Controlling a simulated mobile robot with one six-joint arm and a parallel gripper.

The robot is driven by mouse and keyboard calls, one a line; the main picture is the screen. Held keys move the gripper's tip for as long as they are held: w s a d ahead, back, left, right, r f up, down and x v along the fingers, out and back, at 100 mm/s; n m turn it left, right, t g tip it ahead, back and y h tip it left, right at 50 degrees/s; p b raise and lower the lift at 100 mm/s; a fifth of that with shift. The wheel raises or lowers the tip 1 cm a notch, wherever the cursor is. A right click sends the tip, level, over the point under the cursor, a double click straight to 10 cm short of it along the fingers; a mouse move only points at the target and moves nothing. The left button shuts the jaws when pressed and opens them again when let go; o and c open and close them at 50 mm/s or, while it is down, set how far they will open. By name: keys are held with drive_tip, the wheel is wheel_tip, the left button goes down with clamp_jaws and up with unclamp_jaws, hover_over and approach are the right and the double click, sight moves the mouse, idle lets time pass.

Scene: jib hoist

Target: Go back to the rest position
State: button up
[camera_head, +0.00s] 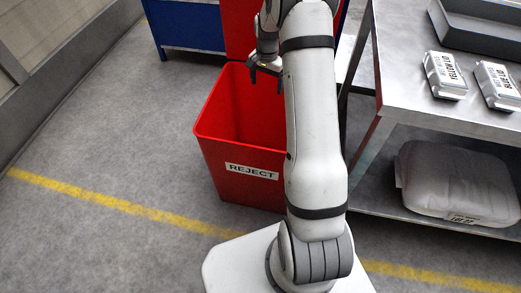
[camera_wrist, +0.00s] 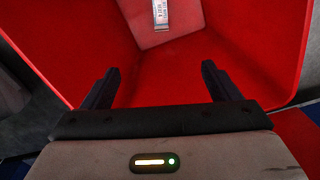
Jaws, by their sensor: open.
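My gripper (camera_head: 266,78) hangs over the open red bin marked REJECT (camera_head: 222,155) in the head view. In the wrist view my gripper (camera_wrist: 162,85) shows its two dark fingers wide apart with nothing between them. Below them are the red inner walls of the bin (camera_wrist: 165,75). A pale object with a small printed label (camera_wrist: 175,28) lies down inside the bin, apart from the fingers and cut off by the top edge of the wrist view. The bin's inside is mostly out of sight in the head view.
A steel table (camera_head: 410,95) stands at the right. A blue cabinet (camera_head: 185,25) stands behind. The left floor is clear.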

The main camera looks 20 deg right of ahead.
drive_tip(key=shift+r, duration=1.5)
